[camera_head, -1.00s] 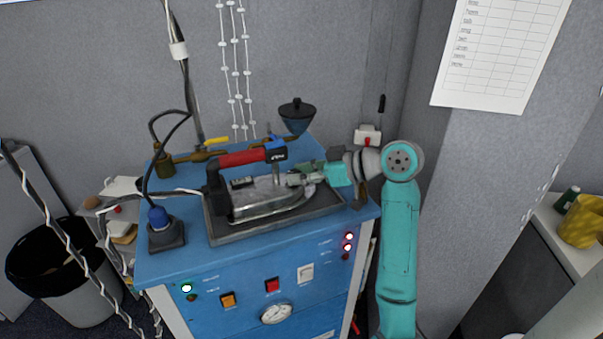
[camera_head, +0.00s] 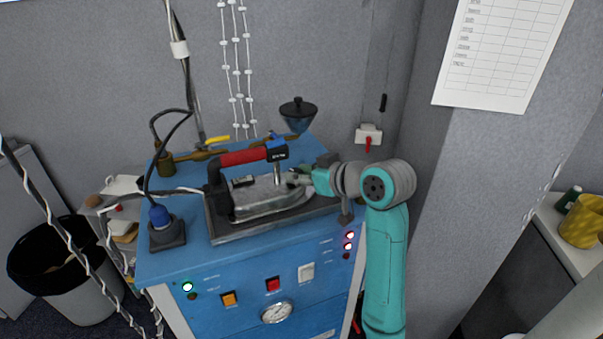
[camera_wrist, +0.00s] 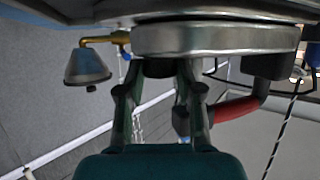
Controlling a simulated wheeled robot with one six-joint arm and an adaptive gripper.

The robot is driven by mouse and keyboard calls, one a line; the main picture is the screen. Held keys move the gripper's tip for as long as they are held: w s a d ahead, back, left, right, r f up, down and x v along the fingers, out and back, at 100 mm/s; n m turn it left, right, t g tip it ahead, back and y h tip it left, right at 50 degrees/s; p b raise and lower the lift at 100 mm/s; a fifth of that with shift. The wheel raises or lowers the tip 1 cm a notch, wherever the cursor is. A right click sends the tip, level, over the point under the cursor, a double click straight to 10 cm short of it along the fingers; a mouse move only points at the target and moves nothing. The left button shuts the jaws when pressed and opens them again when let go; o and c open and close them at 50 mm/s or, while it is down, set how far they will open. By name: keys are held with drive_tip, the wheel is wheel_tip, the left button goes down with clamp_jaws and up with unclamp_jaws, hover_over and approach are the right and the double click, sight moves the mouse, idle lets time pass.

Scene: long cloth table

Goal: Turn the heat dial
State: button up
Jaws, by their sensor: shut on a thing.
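The steam iron (camera_head: 270,198) has a metal body, black fittings and a red handle (camera_head: 246,157). It sits flat on a dark tray on top of the blue cabinet. My gripper (camera_head: 295,179) reaches in from the right, at the iron's right part. In the wrist view, which is upside down, my gripper's two fingers (camera_wrist: 158,82) are shut on the dark heat dial (camera_wrist: 157,68) against the iron's metal body (camera_wrist: 220,40). The dial's marks cannot be seen, and in the head view my gripper hides it.
The blue cabinet (camera_head: 240,262) has switches, lights and a gauge (camera_head: 277,312) on its front. A dark funnel cup (camera_head: 298,116) stands behind the iron. A grey wall stands close on the right.

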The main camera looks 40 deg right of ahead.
drive_tip(key=o, duration=1.2)
drive_tip(key=shift+a, duration=0.1)
drive_tip(key=shift+c, duration=0.2)
drive_tip(key=v, duration=0.7)
drive_tip(key=shift+s+r, duration=0.1)
drive_tip(key=shift+s, duration=0.15)
